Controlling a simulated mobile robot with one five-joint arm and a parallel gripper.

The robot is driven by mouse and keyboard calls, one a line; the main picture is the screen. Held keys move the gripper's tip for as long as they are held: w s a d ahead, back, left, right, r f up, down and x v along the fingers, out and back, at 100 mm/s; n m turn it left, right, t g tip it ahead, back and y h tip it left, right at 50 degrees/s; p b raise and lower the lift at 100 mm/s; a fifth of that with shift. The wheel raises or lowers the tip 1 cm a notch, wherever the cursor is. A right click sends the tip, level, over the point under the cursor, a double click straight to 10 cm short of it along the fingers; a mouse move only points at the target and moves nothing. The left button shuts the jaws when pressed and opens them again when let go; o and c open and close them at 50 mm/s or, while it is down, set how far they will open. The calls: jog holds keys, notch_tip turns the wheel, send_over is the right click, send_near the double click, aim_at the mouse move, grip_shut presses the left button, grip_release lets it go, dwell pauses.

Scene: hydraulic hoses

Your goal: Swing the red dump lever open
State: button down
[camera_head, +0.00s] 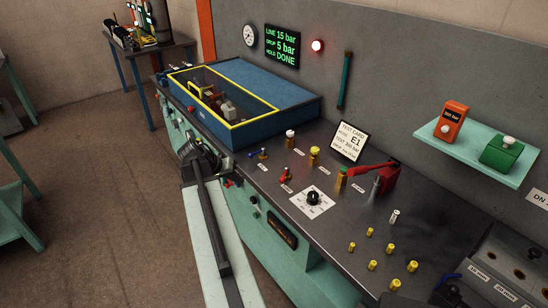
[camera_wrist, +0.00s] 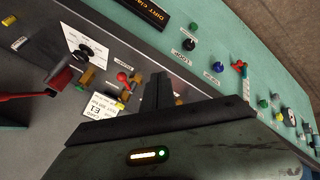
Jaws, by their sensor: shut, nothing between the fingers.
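A small red-handled lever (camera_head: 286,174) stands on the bench top behind the dial; a red knob on a brass fitting (camera_wrist: 122,77) shows in the wrist view left of my fingers. A longer red handle (camera_head: 368,169) runs from a red block at the right; it also shows in the wrist view (camera_wrist: 22,97). Another small red part (camera_head: 229,183) sits on the front panel, also in the wrist view (camera_wrist: 239,68). I cannot tell which is the dump lever. My gripper (camera_head: 187,148) is shut and empty at the bench's front edge, apart from these; its fingers (camera_wrist: 162,82) show in the wrist view.
A blue box with a yellow-framed window (camera_head: 275,92) stands behind my gripper. A black dial (camera_head: 313,198), several valves and a test card (camera_head: 350,141) crowd the top. A display (camera_head: 282,46) reads 15 bar line, 5 bar drop, hold done. A red lamp (camera_head: 317,46) is lit.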

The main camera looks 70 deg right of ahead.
jog(key=s+d+r+m, duration=0.1)
jog(key=s+d+r, duration=0.1)
jog(key=s+d, duration=0.1)
jog(key=shift+g, duration=0.3)
jog(key=b+x, duration=0.8)
jog(key=x, duration=0.3)
jog(key=shift+s+a+f+b, duration=0.1)
jog(key=shift+a+b, duration=0.1)
jog(key=shift+b, duration=0.2)
jog(key=s+r+p, duration=0.1)
jog(key=s+p, duration=0.1)
jog(key=shift+s+d+r, duration=0.2)
jog(key=shift+s+r, duration=0.15)
jog(key=shift+r, duration=0.05)
jog(key=shift+s+d, duration=0.2)
jog(key=shift+s, duration=0.25)
